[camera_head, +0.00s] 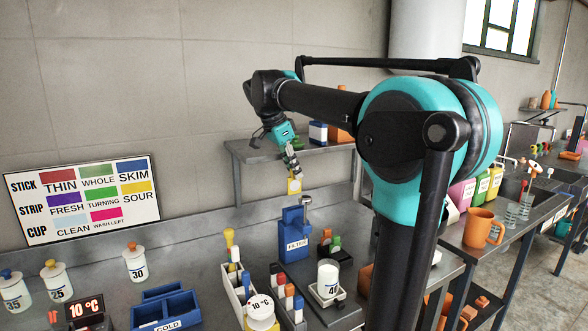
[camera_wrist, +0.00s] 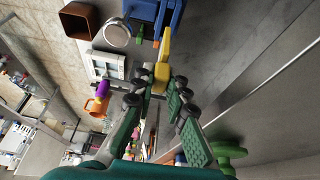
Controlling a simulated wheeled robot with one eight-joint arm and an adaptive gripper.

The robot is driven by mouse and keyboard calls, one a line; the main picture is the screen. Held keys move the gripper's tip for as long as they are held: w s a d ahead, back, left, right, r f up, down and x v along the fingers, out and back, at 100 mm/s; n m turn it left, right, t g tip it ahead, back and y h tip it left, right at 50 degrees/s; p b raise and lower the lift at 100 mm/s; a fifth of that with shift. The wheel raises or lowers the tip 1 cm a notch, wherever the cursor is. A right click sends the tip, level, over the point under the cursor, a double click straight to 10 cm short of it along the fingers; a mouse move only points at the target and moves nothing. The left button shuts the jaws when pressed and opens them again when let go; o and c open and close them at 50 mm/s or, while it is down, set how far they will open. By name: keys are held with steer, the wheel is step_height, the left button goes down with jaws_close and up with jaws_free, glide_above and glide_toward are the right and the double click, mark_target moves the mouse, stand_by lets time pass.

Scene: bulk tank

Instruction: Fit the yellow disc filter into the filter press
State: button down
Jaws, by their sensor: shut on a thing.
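The yellow disc filter (camera_head: 294,186) is held upright at the tips of my gripper (camera_head: 292,171), above the filter press. In the wrist view my gripper (camera_wrist: 160,87) is shut on the yellow disc filter (camera_wrist: 162,68), seen edge-on. The filter press (camera_head: 296,240) is a blue block marked FILTER on the bench, with a round metal-topped part at its upper right. A gap shows between the disc filter and the press.
A grey shelf (camera_head: 255,153) is on the wall behind my gripper. A white jar (camera_head: 328,279) stands right of the press, and a white rack (camera_head: 238,290) of coloured sticks stands left. A blue tray (camera_head: 166,306) lies further left.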

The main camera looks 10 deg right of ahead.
steer(key=shift+f, duration=4.45)
steer(key=c, duration=1.4)
jaws_free()
steer(key=shift+c, duration=0.2)
steer(key=v, duration=1.2)
steer(key=shift+s, duration=0.1)
